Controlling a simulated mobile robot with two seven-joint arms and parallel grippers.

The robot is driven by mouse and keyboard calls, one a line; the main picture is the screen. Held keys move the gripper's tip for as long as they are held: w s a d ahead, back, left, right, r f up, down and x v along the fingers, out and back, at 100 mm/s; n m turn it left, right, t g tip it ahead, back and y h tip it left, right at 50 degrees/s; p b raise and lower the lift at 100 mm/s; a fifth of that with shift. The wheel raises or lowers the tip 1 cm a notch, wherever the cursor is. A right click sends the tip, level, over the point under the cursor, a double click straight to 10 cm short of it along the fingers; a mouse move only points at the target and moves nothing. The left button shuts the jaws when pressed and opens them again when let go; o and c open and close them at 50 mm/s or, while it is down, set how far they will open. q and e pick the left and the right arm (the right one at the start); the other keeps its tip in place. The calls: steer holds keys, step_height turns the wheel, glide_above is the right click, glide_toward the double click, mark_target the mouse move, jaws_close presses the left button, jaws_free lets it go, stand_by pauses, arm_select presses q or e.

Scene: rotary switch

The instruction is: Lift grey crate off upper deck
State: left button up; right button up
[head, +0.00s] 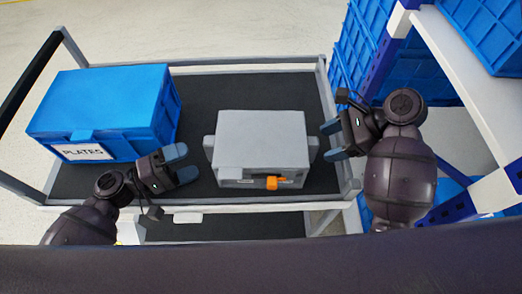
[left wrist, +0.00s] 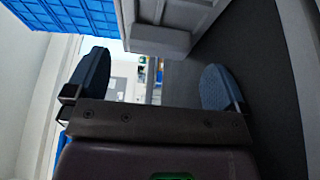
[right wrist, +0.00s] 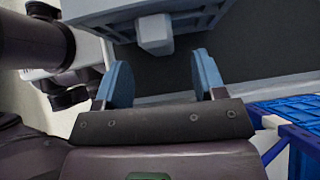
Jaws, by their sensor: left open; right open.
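The grey crate (head: 262,140) stands on the dark upper deck (head: 240,88) of a cart, with an orange rotary switch (head: 278,183) on its near face. Small grey handle blocks stick out from its left and right sides. My left gripper (head: 181,164) is open and empty, left of the crate and apart from it. The left wrist view shows the crate's handle block (left wrist: 160,40) ahead of the fingers. My right gripper (head: 330,140) is open, close beside the crate's right handle. In the right wrist view that handle block (right wrist: 155,34) lies just beyond the fingertips, between them.
A blue lidded box (head: 105,110) labelled PLATES stands on the deck's left. A pale rail (head: 240,202) runs along the deck's near edge. Blue crates (head: 365,50) and a white and blue rack (head: 470,95) stand at the right. The deck behind the grey crate is clear.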

mark_target(207, 155)
arm_select(q)
steer(key=shift+x, duration=2.5)
arm_select(e)
steer(key=shift+x, duration=1.85)
arm_select(q)
steer(key=c, duration=0.9)
arm_select(e)
steer(key=c, duration=0.9)
arm_select(q)
steer(key=shift+c, duration=0.5)
arm_select(e)
jaws_close()
